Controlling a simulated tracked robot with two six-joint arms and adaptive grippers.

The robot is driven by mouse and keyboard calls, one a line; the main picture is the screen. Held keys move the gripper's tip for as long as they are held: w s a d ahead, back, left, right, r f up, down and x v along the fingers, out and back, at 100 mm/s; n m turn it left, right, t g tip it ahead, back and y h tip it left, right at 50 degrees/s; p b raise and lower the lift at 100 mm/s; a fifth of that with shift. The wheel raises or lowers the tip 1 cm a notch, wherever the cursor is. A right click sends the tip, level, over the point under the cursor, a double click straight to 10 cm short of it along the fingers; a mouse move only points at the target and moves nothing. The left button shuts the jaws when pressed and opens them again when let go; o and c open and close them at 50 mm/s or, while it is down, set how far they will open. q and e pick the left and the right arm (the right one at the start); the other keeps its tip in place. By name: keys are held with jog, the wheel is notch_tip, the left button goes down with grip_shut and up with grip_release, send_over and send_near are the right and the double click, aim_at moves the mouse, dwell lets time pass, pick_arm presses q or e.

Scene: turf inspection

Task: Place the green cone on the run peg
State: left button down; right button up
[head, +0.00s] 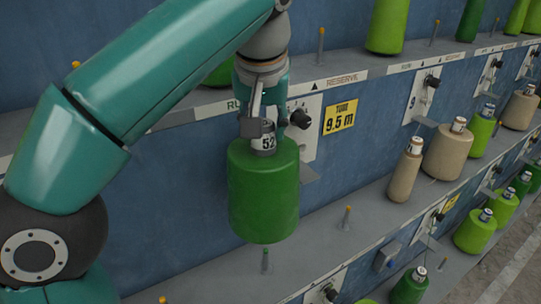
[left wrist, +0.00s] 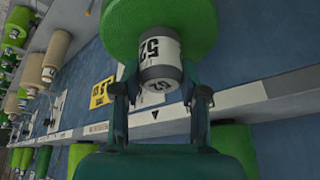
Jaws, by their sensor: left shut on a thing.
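The green cone (head: 264,195) hangs upright in the head view, its white core end marked 52 on top. My left gripper (head: 263,118) comes down from above and is shut on that core end. The left wrist view shows the two fingers (left wrist: 161,82) on either side of the core, with the green cone (left wrist: 205,25) beyond. A thin peg (head: 265,258) stands on the shelf just below the cone, with a small gap seen between them. Its shelf label is not readable, so I cannot tell whether it is the run peg. My right gripper is not in view.
Tan cones (head: 405,170) and green cones stand farther right. The upper shelf edge carries a RESERVE label (head: 342,81). A yellow 9.5 m sign (head: 340,116) and a black knob (head: 301,118) are close behind.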

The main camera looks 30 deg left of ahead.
aim_at(264, 183)
pick_arm(q)
notch_tip(264, 183, down, 19)
jog(key=b, duration=0.4)
jog(key=shift+f, duration=0.1)
dwell(0.4)
jog(key=c, duration=0.6)
grip_release()
jog(key=shift+f, duration=0.15)
jog(key=v, duration=1.2)
jog(key=shift+p, duration=0.4)
